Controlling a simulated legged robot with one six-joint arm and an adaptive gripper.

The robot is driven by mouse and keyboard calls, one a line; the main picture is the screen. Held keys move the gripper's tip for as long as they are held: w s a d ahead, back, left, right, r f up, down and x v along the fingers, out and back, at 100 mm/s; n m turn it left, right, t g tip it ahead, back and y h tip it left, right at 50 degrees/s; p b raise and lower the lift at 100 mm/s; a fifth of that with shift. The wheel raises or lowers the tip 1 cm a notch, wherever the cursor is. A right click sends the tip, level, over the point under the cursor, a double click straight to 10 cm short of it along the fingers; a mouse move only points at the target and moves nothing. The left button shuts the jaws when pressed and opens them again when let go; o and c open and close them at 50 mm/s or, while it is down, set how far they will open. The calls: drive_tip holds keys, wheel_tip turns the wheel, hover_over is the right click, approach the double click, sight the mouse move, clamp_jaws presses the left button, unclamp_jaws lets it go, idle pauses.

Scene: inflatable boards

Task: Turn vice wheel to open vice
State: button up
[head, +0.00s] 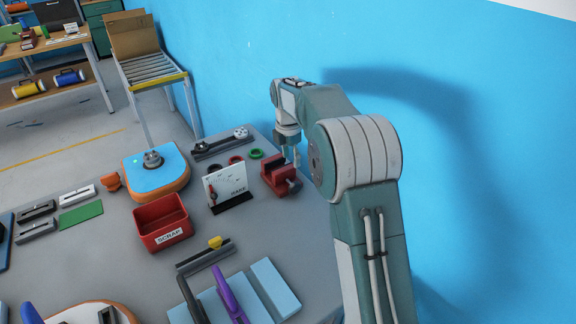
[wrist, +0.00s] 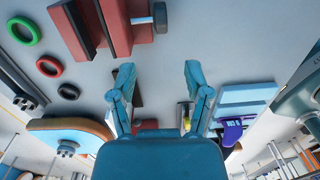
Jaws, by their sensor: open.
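The red vice (head: 277,176) stands near the table's edge by the blue wall. Its dark wheel (head: 294,186) is on the side toward the lower right. In the wrist view the vice (wrist: 118,35) is at the top, with red blocks and dark jaw faces; the gap between the jaws is hard to judge. The wheel (wrist: 160,17) shows there at the end of a short pale rod. My gripper (head: 291,158) hangs close above and behind the vice. In the wrist view my gripper (wrist: 158,75) is open and empty, its fingertips apart from the wheel.
A white gauge panel (head: 226,183) with a red lever stands left of the vice. Dark, red and green rings (head: 255,154) lie behind. A red scrap bin (head: 162,222), a blue-topped block (head: 155,172) and a yellow-knobbed slider (head: 206,256) occupy the table.

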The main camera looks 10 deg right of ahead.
sight(293, 184)
drive_tip(key=f, duration=1.1)
drive_tip(key=shift+d, duration=0.3)
clamp_jaws()
